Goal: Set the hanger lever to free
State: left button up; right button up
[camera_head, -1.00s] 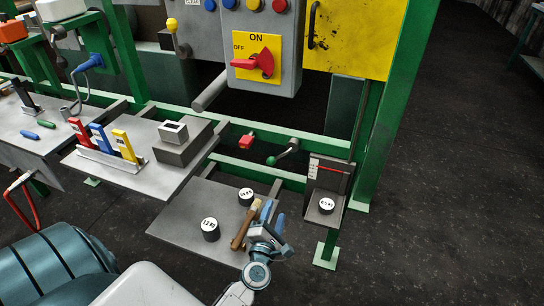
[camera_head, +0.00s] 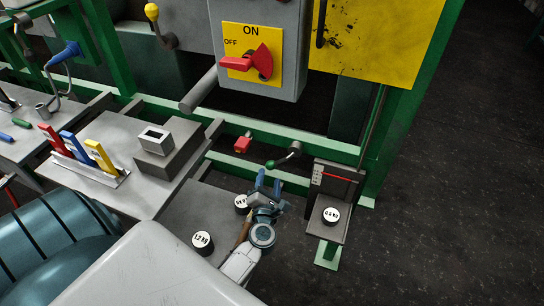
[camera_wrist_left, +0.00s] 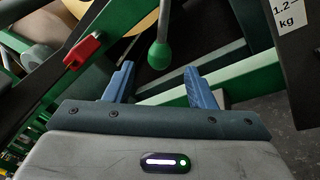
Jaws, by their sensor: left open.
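A lever with a green ball knob (camera_head: 270,164) and a grey arm sticks out from the green frame, above the steel shelf. In the left wrist view the green knob (camera_wrist_left: 160,54) hangs ahead of and roughly between my two blue fingertips, apart from them. My left gripper (camera_head: 269,177) is open and empty, just below the knob in the head view; it also shows in the left wrist view (camera_wrist_left: 159,80). A red handle (camera_head: 243,144) sits left of the knob, and in the left wrist view it is at upper left (camera_wrist_left: 82,50). My right gripper is not in view.
Weights (camera_head: 203,241) and a wooden-handled tool (camera_head: 243,230) lie on the shelf below. A small stand (camera_head: 347,185) with a red pointer and a 0.5 kg weight (camera_head: 331,215) is right of the lever. The red ON/OFF switch (camera_head: 247,63) is above. Dark floor is clear at right.

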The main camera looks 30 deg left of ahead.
aim_at(272, 161)
pick_arm(q)
jog(key=x, duration=0.3)
jog(key=shift+w+a+r, duration=0.1)
jog(key=shift+w+r, duration=0.1)
jog(key=shift+w, duration=0.1)
jog(key=x, duration=0.4)
jog(key=shift+f, duration=0.25)
jog(key=shift+w+a, duration=0.2)
jog(key=shift+w, duration=0.1)
jog(key=shift+w+a, duration=0.1)
jog(key=shift+w, duration=0.1)
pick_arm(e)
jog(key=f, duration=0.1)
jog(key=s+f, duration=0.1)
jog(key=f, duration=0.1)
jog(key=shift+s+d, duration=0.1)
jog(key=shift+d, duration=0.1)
pick_arm(q)
jog(key=c, duration=0.9)
grip_shut()
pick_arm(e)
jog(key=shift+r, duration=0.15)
